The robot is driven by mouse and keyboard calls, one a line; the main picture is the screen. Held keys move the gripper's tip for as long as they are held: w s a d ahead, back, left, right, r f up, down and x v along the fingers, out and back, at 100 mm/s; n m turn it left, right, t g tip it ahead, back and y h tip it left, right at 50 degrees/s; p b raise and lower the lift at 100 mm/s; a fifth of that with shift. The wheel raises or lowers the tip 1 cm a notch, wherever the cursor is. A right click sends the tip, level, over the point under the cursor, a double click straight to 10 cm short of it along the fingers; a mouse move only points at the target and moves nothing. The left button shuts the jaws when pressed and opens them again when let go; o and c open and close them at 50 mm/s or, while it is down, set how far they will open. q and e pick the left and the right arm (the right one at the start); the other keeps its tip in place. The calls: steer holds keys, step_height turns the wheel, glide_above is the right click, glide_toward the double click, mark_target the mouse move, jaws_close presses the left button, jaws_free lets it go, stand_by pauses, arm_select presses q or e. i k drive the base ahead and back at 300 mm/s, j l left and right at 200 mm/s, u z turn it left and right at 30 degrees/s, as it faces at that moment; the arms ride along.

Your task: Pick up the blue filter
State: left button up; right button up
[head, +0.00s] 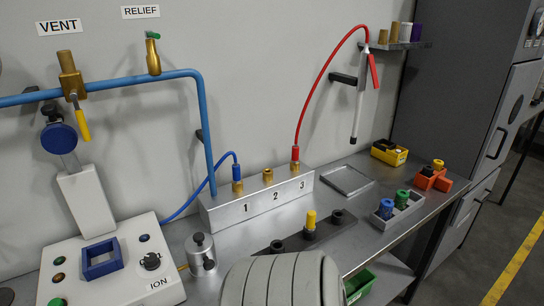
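A small blue cylinder (386,208), which looks like the blue filter, stands in a grey tray (411,213) near the right front edge of the metal bench. A matching green cylinder (402,198) stands in the same tray, just behind it to the right. Nothing is touching the blue cylinder from above. Neither of my grippers shows in the head view, so I cannot see whether they are open or shut.
A black strip (284,246) with a yellow-topped piece (310,219) lies left of the tray. A numbered metal block (258,201) with hoses stands behind it. Orange (432,182) and yellow (391,157) bins stand further back. A green bin (359,285) sits below the bench edge.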

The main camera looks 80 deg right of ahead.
mark_target(386, 207)
steer(key=z, duration=3.5)
